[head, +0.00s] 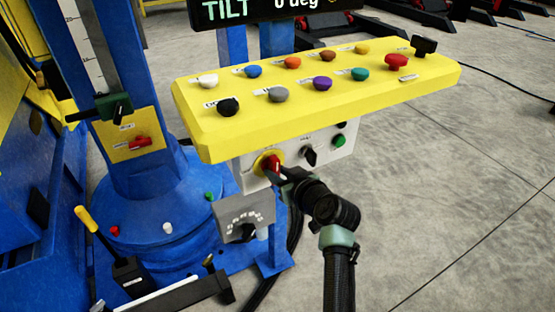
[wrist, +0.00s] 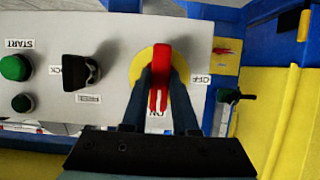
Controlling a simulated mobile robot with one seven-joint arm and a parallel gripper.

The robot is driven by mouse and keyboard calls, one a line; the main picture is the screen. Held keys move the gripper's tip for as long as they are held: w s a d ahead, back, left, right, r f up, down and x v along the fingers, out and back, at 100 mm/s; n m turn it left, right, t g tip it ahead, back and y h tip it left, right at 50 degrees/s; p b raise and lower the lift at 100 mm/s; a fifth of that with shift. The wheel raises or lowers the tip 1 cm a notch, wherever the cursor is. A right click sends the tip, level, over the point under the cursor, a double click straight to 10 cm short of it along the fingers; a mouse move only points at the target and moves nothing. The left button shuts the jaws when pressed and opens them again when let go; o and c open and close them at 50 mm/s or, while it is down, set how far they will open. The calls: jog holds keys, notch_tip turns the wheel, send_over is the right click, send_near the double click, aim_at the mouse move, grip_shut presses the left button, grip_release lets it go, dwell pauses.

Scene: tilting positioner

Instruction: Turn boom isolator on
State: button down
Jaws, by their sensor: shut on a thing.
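The boom isolator is a red handle (wrist: 160,65) on a yellow disc (wrist: 139,66), set in the pale panel under the yellow console. It also shows in the head view as a red knob (head: 274,164). In the wrist view, which is upside down, the handle stands vertical with its white line toward the partly covered ON label (wrist: 157,114). The OFF label (wrist: 200,79) is to its right. My gripper (wrist: 161,78) has one finger on each side of the handle and is shut on it. In the head view my gripper (head: 284,172) reaches the handle from the right.
A black selector (wrist: 80,71) and green START button (wrist: 15,67) sit beside the isolator. The yellow console (head: 330,110) with coloured buttons overhangs the panel. A grey dial box (head: 243,218) is below. Open floor (head: 440,200) lies to the right.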

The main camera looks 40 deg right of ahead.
jog(key=c, duration=0.7)
grip_release()
jog(key=shift+s, duration=0.1)
jog(key=p+v, duration=0.2)
jog(key=v, duration=1)
jog(key=shift+s+a+r, duration=0.1)
jog(key=shift+s, duration=0.3)
